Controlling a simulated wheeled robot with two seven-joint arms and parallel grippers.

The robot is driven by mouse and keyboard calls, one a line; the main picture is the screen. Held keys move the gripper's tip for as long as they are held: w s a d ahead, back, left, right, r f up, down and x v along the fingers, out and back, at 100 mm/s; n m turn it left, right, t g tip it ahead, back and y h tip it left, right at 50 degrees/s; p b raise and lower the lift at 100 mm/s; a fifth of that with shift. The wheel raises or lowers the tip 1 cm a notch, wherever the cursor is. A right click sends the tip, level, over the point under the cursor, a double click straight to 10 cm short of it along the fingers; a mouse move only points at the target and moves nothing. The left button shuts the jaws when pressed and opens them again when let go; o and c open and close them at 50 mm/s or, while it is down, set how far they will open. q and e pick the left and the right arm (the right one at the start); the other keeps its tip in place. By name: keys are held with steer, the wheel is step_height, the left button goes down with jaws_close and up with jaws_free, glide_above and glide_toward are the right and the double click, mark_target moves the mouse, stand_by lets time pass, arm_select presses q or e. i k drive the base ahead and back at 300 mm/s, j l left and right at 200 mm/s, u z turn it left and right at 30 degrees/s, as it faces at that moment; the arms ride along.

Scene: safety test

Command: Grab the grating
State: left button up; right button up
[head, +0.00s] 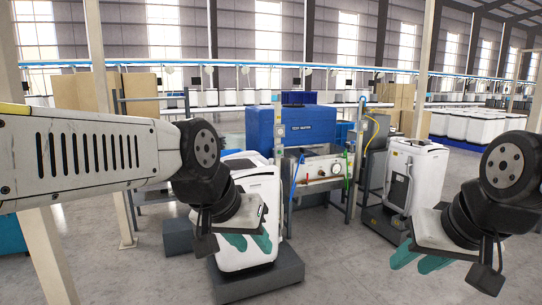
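I cannot make out a grating for certain in the head view. My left gripper (248,243) hangs in front of a white appliance (247,190) at the centre left. Its two teal fingers are apart, with nothing seen between them. My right gripper (418,260) is at the lower right, over the floor as seen from here. Its teal fingers are also apart and empty. A steel test bench (322,165) with a gauge panel stands beyond, between the two grippers. My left arm hides part of the scene at left.
The white appliance stands on a dark low platform (262,280). Another white appliance (415,180) stands at right on a dark base. A blue machine (300,130) is behind the bench. A grey box (178,236) sits on the floor. Floor (335,260) between the grippers is clear.

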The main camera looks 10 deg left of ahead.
mark_target(302, 151)
steer(key=u, duration=0.2)
steer(key=z, duration=0.5)
steer(key=i+j+z, duration=0.1)
steer(key=i, duration=1.95)
steer(key=i+l, duration=0.1)
steer(key=i, duration=0.95)
steer(key=i+l, duration=0.1)
steer(key=i, duration=0.95)
steer(key=i+u, duration=0.8)
steer(key=i+l+u, duration=0.4)
steer(key=i, duration=0.15)
steer(key=i+j+u, duration=0.15)
steer(key=i+u, duration=0.2)
steer(key=i, duration=0.15)
steer(key=i+u, duration=0.4)
steer(key=i, duration=0.1)
